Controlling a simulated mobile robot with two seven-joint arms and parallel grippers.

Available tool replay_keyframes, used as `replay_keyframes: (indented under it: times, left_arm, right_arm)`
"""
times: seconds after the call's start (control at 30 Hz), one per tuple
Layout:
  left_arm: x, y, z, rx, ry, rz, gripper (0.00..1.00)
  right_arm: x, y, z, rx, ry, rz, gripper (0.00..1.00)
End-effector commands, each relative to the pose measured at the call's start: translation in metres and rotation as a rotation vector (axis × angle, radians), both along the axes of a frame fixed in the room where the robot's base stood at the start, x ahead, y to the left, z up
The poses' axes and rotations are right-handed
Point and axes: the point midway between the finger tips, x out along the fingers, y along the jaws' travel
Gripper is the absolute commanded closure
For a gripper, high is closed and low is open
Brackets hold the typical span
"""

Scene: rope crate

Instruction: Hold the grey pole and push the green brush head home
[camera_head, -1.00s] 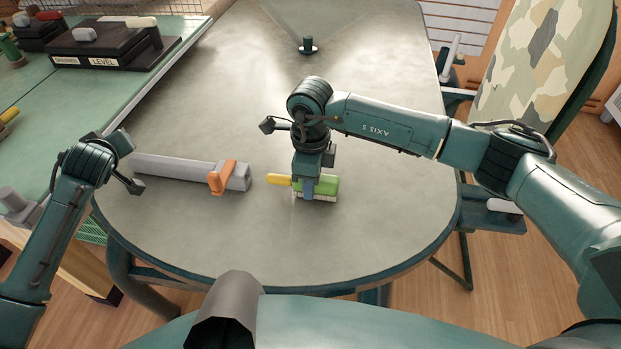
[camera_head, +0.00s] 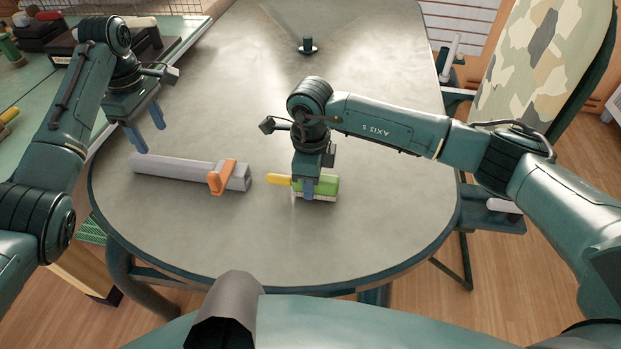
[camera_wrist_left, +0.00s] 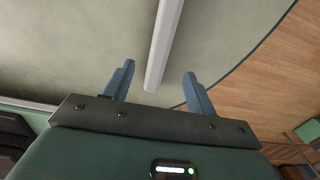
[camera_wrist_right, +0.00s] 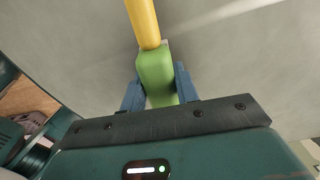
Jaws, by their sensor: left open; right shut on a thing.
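The grey pole (camera_head: 180,168) lies on the table with an orange collar (camera_head: 221,178) near its right end. The green brush head (camera_head: 326,186) sits to its right, with a yellow stub (camera_head: 279,179) pointing left at the pole; a gap separates them. My right gripper (camera_head: 308,192) is shut on the brush head; in the right wrist view the green body (camera_wrist_right: 157,75) is between the fingers. My left gripper (camera_head: 148,138) is open above the pole's left end. In the left wrist view the pole (camera_wrist_left: 160,45) runs away from between the open fingers (camera_wrist_left: 157,85).
The grey table (camera_head: 270,240) is clear in front of the pole and brush head. A small dark knob (camera_head: 307,46) stands at the back. A green side bench (camera_head: 30,100) with dark boxes is at the left. A camouflage-covered board (camera_head: 550,50) stands at the right.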

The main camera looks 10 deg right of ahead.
Motion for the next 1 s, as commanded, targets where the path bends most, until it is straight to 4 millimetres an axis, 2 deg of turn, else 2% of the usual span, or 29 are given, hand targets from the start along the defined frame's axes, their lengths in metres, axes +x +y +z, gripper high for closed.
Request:
replay_keyframes:
  times: [0.5,0.7,1.0]
  left_arm:
    - [-0.001,0.001,-0.077,0.001,0.002,0.001,0.44]
    - [0.000,0.000,-0.093,0.001,-0.001,0.000,0.44]
    - [0.000,0.000,-0.098,0.000,-0.002,0.000,0.44]
  right_arm:
    - [0.000,0.000,0.000,0.000,0.000,0.000,1.00]
    - [0.000,0.000,0.000,0.000,0.000,0.000,1.00]
    - [0.000,0.000,0.000,0.000,0.000,0.000,1.00]
